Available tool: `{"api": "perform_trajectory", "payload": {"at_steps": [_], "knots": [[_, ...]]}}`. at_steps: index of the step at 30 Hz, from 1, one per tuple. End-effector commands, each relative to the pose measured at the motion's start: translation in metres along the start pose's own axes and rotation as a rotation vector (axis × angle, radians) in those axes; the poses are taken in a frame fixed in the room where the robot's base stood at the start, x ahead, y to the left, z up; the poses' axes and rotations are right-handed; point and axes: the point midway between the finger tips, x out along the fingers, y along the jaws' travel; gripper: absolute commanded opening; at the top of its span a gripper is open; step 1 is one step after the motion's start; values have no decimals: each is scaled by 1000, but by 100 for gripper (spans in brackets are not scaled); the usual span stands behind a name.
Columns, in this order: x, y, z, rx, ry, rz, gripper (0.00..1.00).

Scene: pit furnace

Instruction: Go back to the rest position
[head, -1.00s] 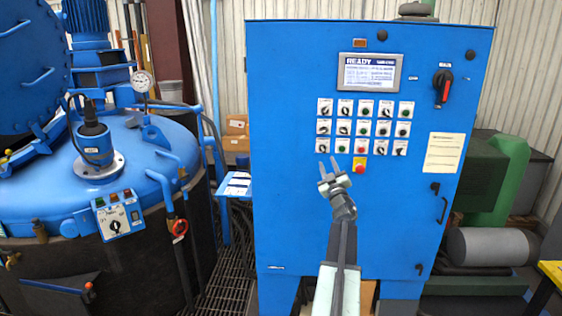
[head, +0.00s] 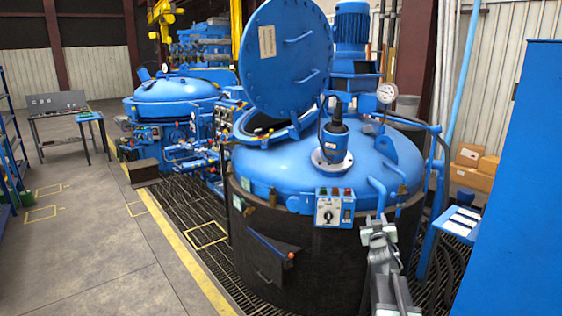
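My gripper (head: 377,222) shows in the head view at the lower right, in front of the dark lower wall of the near furnace (head: 300,262). Its two short fingers point up and look a little apart, with nothing seen between them. My arm reaches up to it from the bottom edge. The small control box (head: 335,207) on the furnace rim is to the left of the gripper. The blue control cabinet (head: 520,200) shows only as a side panel at the right edge; its buttons are out of view.
The near furnace has its round lid (head: 287,58) raised. A second blue furnace (head: 175,98) stands behind. A small blue stand with papers (head: 462,222) is between furnace and cabinet. Open concrete floor (head: 90,250) lies left of a yellow line; grating surrounds the furnace.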

Motion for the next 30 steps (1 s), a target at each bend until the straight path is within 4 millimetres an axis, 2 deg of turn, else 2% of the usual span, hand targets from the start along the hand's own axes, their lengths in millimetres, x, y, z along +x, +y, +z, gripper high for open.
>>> {"api": "perform_trajectory", "payload": {"at_steps": [1,3,5,6,8,9,12,15,18,22,30], "knots": [[-17,-43,13,22,-86,-40,33],[-41,-93,39,46,-238,-90,33],[-68,-130,65,57,-380,-134,33],[-89,-150,83,61,-481,-163,33],[-126,-176,111,59,-640,-209,33],[-152,-187,130,57,-751,-238,33],[-218,-193,171,49,-1025,-298,33],[-273,-195,192,29,-1241,-360,33],[-305,-194,200,1,-1376,-403,33],[-319,-190,202,-25,-1436,-419,33],[-318,-189,202,-28,-1432,-419,33]]}}
